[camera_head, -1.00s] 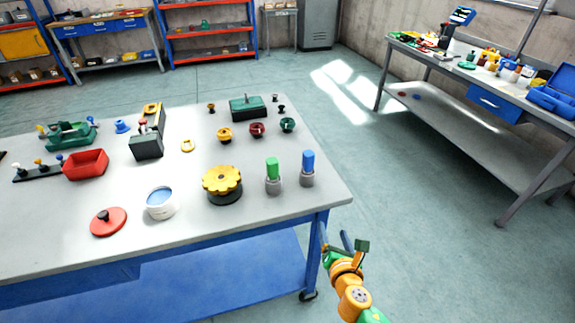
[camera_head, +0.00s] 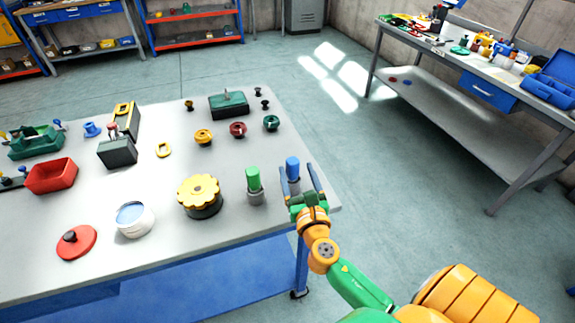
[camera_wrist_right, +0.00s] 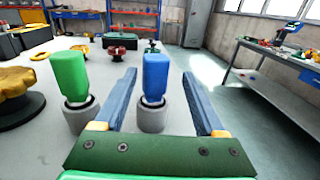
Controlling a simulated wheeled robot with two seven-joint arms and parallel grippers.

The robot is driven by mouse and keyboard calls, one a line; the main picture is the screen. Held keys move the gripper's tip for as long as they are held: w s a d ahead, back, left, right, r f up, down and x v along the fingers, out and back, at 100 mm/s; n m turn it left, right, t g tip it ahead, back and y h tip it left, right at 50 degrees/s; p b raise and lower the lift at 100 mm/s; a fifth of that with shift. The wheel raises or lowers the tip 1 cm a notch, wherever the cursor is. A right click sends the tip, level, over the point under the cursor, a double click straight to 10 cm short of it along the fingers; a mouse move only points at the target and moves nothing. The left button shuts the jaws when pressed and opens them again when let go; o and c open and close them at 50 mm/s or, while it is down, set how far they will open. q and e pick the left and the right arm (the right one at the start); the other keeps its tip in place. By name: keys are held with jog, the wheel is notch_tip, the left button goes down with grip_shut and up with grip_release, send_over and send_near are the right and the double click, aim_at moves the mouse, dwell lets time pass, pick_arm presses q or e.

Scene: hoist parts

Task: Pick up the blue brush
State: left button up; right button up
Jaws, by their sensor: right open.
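The blue brush (camera_head: 292,168) stands upright in a grey round holder near the right edge of the grey table. In the right wrist view the blue brush (camera_wrist_right: 156,78) is between the two fingers, with gaps on both sides. My right gripper (camera_head: 300,172) is open, one finger on each side of the brush; it also shows in the right wrist view (camera_wrist_right: 160,88). The holder (camera_wrist_right: 152,117) sits low between the fingers. My left gripper is not in view.
A green brush (camera_head: 253,179) in its own grey holder stands close on the left of my right gripper. A yellow scalloped knob (camera_head: 199,190) is further left. A green block (camera_head: 229,105) and several small knobs stand further back.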

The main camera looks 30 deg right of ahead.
aim_at(290, 158)
jog(key=x, duration=0.5)
jog(key=shift+w+a+r, duration=0.15)
jog(key=shift+a+r, duration=0.2)
jog(key=shift+r, duration=0.05)
jog(key=shift+w+d+f, duration=0.15)
jog(key=shift+w+f, duration=0.05)
jog(key=shift+w, duration=0.15)
jog(key=shift+s+r, duration=0.1)
jog(key=shift+s, duration=0.05)
grip_shut()
